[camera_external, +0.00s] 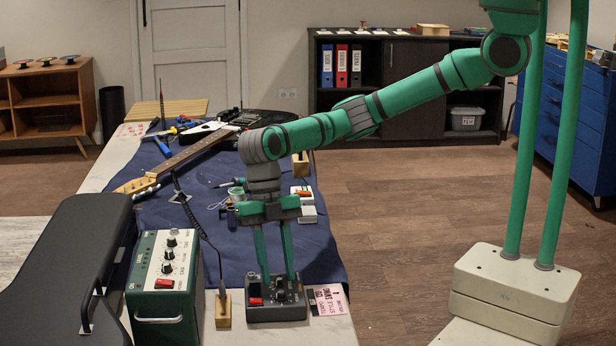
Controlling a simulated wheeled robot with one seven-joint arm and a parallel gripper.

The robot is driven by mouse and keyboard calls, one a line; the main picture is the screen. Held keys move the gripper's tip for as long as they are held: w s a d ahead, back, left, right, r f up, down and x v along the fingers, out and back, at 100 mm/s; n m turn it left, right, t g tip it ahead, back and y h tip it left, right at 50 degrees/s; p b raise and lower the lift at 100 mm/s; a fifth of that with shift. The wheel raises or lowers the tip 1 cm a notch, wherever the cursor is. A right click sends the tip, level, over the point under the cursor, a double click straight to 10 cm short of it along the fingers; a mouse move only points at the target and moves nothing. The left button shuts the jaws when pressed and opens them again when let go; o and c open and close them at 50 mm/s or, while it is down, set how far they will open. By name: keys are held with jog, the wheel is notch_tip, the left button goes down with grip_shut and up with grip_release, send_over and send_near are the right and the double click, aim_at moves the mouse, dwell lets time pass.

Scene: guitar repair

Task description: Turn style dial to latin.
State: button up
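A dark box (276,313) stands at the front edge of the workbench, with a red switch (256,301) and small black knobs (280,295) on top. Which knob is the style dial, and where it points, is too small to tell. A pink printed card (328,300) lies at the box's right side; its text is too small to read surely. My gripper (279,279) points straight down over the box. Its two green fingers are apart, with their tips low at the box's top near the knobs. Contact with a knob cannot be made out.
A green amplifier (166,290) with knobs stands to the left, beside a black guitar case (75,260). A wooden block (223,310) with a coiled cable is close to the box's left. A guitar (190,150) and tools lie on the blue mat (308,250) behind.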

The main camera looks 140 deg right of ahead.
grip_shut()
jog(key=shift+m, duration=0.3)
jog(key=m, duration=0.1)
jog(key=m+t, duration=0.1)
jog(key=shift+s+a+m+h, duration=0.2)
jog(key=shift+a+m+h, duration=0.05)
jog(key=shift+m+h, duration=0.15)
jog(key=m+h, duration=0.1)
jog(key=m, duration=0.2)
jog(key=shift+s+a+t, duration=0.1)
jog(key=shift+a+t, duration=0.1)
jog(key=shift+t, duration=0.2)
jog(key=m+h, duration=0.1)
jog(key=m, duration=0.1)
jog(key=m+h, duration=0.1)
jog(key=m, duration=0.2)
jog(key=shift+s+a, duration=0.1)
jog(key=shift+a, duration=0.1)
jog(key=shift+m, duration=0.3)
